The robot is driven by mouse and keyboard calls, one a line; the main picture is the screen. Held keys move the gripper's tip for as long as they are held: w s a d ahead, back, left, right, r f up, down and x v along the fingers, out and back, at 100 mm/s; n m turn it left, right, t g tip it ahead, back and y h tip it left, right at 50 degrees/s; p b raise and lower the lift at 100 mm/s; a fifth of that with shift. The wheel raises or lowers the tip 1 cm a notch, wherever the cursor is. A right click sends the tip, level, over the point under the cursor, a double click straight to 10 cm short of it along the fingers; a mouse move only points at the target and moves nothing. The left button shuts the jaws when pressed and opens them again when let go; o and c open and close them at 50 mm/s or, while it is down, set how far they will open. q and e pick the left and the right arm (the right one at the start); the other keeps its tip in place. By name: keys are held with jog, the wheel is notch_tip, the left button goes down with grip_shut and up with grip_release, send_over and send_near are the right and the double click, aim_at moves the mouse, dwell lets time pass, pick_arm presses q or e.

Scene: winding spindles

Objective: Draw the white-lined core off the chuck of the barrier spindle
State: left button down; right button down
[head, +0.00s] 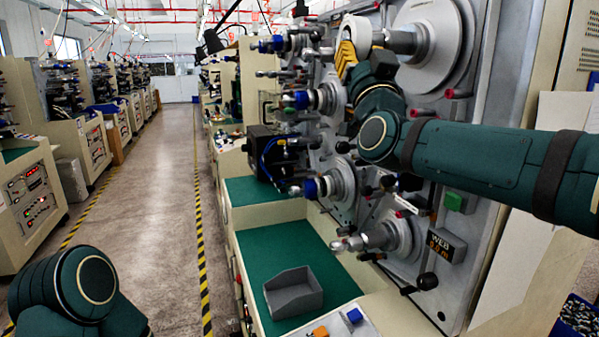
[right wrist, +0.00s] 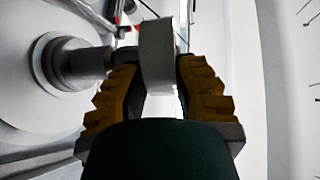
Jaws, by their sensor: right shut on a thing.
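My right gripper (head: 347,58) is at the upper right spindle, with its yellow-padded fingers shut on a pale ring-shaped core (head: 360,33). In the right wrist view the core (right wrist: 156,52) sits between the two fingers, its pale side showing. The metal chuck (head: 402,41) stands out from a large pale disc just right of the core. In the right wrist view the chuck (right wrist: 78,63) is left of the core; a dark fingertip covers the space between, so I cannot tell whether its nose is still inside. My left gripper is not in view.
Other chucks with blue collars (head: 303,99) jut from the machine face below and left. A grey open bin (head: 293,292) stands on the green worktop (head: 262,245). A small WEB display (head: 446,246) sits low on the panel. The aisle at left is clear.

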jog(key=shift+s+a, duration=0.3)
jog(key=shift+a, duration=0.55)
jog(key=shift+s+a, duration=0.35)
jog(key=shift+a, duration=0.55)
jog(key=shift+s+a, duration=0.3)
jog(key=shift+a, duration=0.55)
jog(key=c, duration=1.5)
grip_release()
grip_shut()
jog(key=shift+a, duration=0.1)
jog(key=s+a, duration=0.4)
jog(key=a, duration=0.7)
jog(key=shift+p, duration=0.4)
